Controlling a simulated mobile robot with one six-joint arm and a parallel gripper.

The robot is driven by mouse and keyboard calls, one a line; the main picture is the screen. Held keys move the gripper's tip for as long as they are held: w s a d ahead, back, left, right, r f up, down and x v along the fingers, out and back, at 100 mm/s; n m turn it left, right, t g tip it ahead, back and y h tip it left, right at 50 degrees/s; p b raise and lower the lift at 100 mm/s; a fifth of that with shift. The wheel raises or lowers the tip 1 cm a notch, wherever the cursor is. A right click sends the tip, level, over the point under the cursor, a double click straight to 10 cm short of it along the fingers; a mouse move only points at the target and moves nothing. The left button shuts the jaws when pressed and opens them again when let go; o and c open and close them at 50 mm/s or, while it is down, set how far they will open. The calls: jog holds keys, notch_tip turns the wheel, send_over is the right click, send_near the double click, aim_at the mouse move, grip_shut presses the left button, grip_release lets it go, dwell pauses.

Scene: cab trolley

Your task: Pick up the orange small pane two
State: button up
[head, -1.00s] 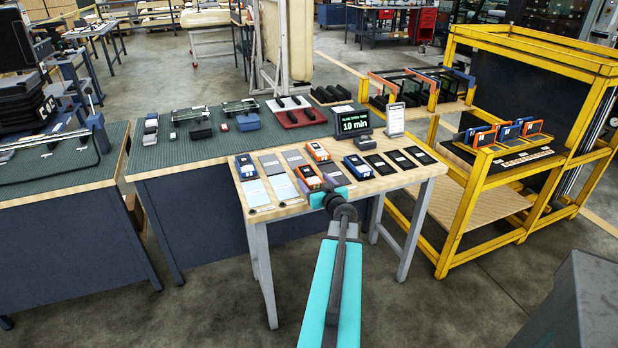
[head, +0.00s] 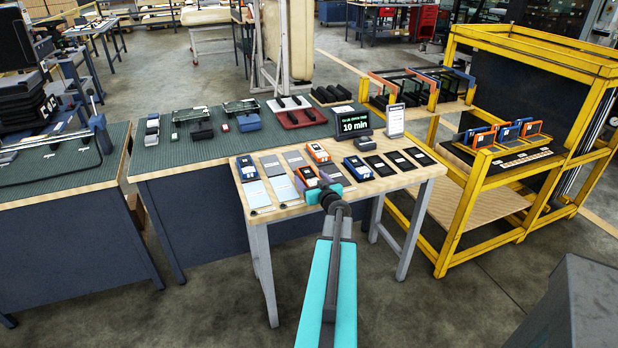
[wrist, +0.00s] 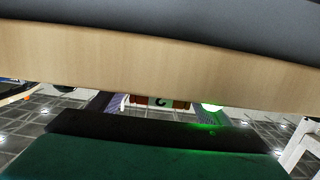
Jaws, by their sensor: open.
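Two orange-and-dark units lie on the small wooden table in the head view: a back one (head: 318,151) and a front one (head: 306,175). Each has a flat plate near it. I cannot tell which one is pane two. My gripper (head: 326,188) is open at the table's front edge, just right of the front orange unit and partly covering it. No grasp on anything shows. The wrist view shows a pale wooden edge (wrist: 150,65) close across the picture; no orange pane can be made out clearly there.
Blue units (head: 357,167) and (head: 246,167) and dark flat plates (head: 400,161) share the small table (head: 420,178). A black "10 min" display (head: 353,123) stands behind. A yellow frame rack (head: 460,205) stands at right. The green-topped bench (head: 200,152) is behind left.

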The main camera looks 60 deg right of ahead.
aim_at(310, 176)
jog(key=shift+w+d+f, duration=0.1)
jog(key=shift+w+d, duration=0.35)
jog(key=shift+w, duration=0.1)
jog(key=c, duration=1.3)
jog(key=shift+r, duration=0.2)
jog(key=shift+r, duration=0.85)
jog(key=shift+s+a+r+b, duration=0.2)
jog(key=shift+s+r+b, duration=0.1)
jog(key=shift+r+b, duration=0.35)
jog(key=v, duration=0.4)
jog(key=d+v, duration=0.1)
jog(key=v, duration=0.3)
jog(key=s+b+v, duration=0.1)
jog(key=v, duration=0.4)
jog(key=shift+s+d, duration=0.1)
jog(key=shift+d, duration=0.25)
